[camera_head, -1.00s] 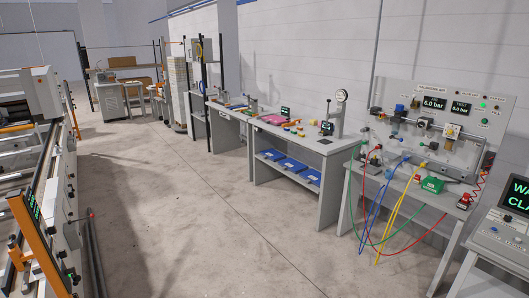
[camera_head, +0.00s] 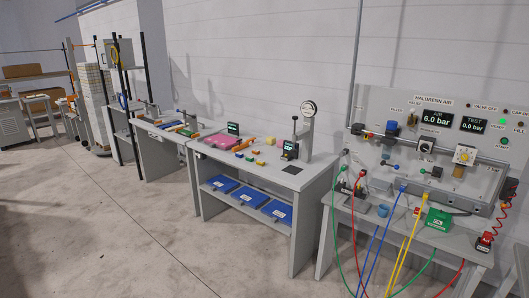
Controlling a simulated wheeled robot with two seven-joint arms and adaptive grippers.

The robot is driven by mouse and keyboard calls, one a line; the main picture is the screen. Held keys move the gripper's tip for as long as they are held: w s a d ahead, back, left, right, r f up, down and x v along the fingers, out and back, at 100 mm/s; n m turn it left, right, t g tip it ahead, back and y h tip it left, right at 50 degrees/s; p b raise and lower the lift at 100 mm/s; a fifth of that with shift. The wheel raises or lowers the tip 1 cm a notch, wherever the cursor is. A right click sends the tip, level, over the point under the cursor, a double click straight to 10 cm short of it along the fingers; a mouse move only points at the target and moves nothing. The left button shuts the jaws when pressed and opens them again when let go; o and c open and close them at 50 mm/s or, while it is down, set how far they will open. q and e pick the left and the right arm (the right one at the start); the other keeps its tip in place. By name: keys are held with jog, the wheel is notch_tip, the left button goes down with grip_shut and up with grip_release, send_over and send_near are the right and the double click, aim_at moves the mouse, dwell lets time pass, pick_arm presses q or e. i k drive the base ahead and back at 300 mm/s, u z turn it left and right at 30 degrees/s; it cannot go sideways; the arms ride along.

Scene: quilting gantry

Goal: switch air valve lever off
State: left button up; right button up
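The air panel (camera_head: 408,108) stands upright on a grey bench at the right, with a pipe (camera_head: 480,155) running across it. Its AIR display (camera_head: 436,119) reads 6.0 bar and its TEST display (camera_head: 472,125) reads 0.0 bar. A green light (camera_head: 503,122) is lit at the right. Neither of my grippers is in view.
Blue, yellow, green and red hoses hang in front of the panel's bench (camera_head: 440,237). A green box (camera_head: 437,219) and a red button box (camera_head: 485,241) are on it. A workbench (camera_head: 265,180) with blue trays (camera_head: 277,208) below stands left. The floor (camera_head: 130,235) is open.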

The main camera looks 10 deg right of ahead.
aim_at(355, 131)
jog(key=z, duration=0.5)
jog(key=i, duration=1.35)
jog(key=z, duration=0.6)
